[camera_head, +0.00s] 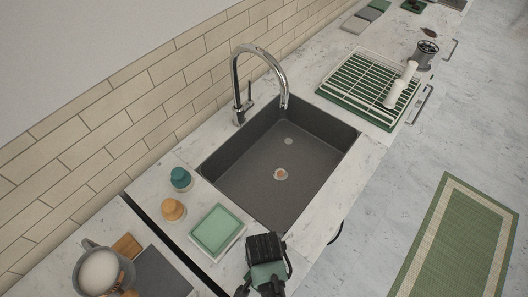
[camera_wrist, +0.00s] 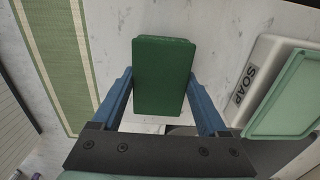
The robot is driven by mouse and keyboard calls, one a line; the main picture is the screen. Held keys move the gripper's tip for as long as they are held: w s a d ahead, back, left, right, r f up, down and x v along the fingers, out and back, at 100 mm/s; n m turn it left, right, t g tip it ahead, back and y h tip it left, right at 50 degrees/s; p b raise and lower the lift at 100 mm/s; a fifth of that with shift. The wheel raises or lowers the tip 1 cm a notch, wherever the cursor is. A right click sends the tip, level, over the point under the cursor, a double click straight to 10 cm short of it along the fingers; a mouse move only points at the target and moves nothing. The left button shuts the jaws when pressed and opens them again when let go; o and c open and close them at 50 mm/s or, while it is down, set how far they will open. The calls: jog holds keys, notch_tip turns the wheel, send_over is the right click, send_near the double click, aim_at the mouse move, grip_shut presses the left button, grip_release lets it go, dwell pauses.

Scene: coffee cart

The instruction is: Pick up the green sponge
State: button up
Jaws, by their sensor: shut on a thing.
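The green sponge (camera_wrist: 164,62) is a dark green block between the two blue fingers of my gripper (camera_wrist: 160,84) in the wrist view. The gripper is shut on it, one finger along each side, and the sponge's far end sticks out past the fingertips. Pale marble counter shows around it; I cannot tell whether the sponge touches the counter. In the head view my gripper (camera_head: 265,272) is at the lower middle, over the counter's front part, and hides the sponge.
A white soap dish with a mint green top (camera_head: 217,230) lies left of my gripper; its SOAP lettering (camera_wrist: 243,85) shows in the wrist view. The dark sink (camera_head: 240,175) lies behind. An orange-topped bottle (camera_head: 173,210) and a teal one (camera_head: 181,179) stand near the wall.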

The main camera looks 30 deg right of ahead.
notch_tip(320, 180, up, 10)
jog(key=shift+r+b, duration=0.1)
jog(key=shift+b, duration=0.4)
